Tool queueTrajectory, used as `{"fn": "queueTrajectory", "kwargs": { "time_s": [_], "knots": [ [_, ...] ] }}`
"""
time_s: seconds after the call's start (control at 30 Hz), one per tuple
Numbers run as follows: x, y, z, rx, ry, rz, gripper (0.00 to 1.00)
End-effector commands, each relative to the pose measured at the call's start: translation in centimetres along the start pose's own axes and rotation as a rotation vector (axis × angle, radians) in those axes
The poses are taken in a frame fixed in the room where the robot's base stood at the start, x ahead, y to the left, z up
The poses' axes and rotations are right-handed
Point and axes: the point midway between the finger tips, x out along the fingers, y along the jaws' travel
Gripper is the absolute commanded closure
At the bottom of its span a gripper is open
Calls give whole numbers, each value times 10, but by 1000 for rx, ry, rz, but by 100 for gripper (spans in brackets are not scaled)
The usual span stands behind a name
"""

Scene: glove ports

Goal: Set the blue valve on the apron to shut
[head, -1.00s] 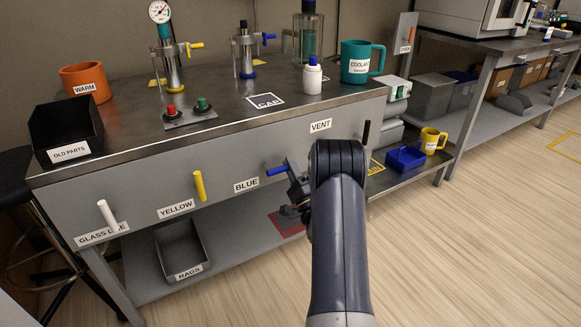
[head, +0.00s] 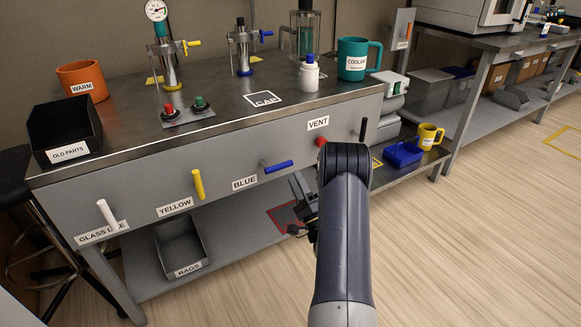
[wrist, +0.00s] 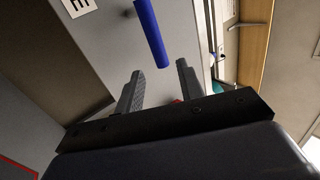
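The blue valve handle (head: 278,166) sticks out from the grey front apron (head: 130,195) of the bench, right of the BLUE label (head: 245,183). It lies nearly level, its right end slightly raised. In the wrist view the blue handle (wrist: 151,32) points down toward the gap between my fingers. My gripper (head: 299,184) is just below and right of the handle in the head view, partly hidden by my arm. The wrist view shows my gripper (wrist: 160,70) open, with nothing clamped and the handle's end near the fingertips.
A yellow handle (head: 198,184) and a white handle (head: 107,213) hang on the apron to the left. A red part (head: 321,141) below the VENT label (head: 318,123) is partly behind my arm. A black handle (head: 363,129) is farther right. A lower shelf holds a rags bin (head: 181,250).

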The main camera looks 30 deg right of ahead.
Motion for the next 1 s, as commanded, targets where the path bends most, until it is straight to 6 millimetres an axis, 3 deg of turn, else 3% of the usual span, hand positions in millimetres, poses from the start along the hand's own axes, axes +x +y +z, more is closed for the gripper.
{"fn": "queueTrajectory", "kwargs": {
  "time_s": [0.2, 0.4, 0.77, 1.0],
  "knots": [
    [-38, 3, -1, 0, 2, 1, 64],
    [-46, 1, 0, 0, -1, -1, 64],
    [-42, -1, 0, 0, -2, -1, 64],
    [-10, -2, 1, -2, -4, -4, 64]
  ]
}}
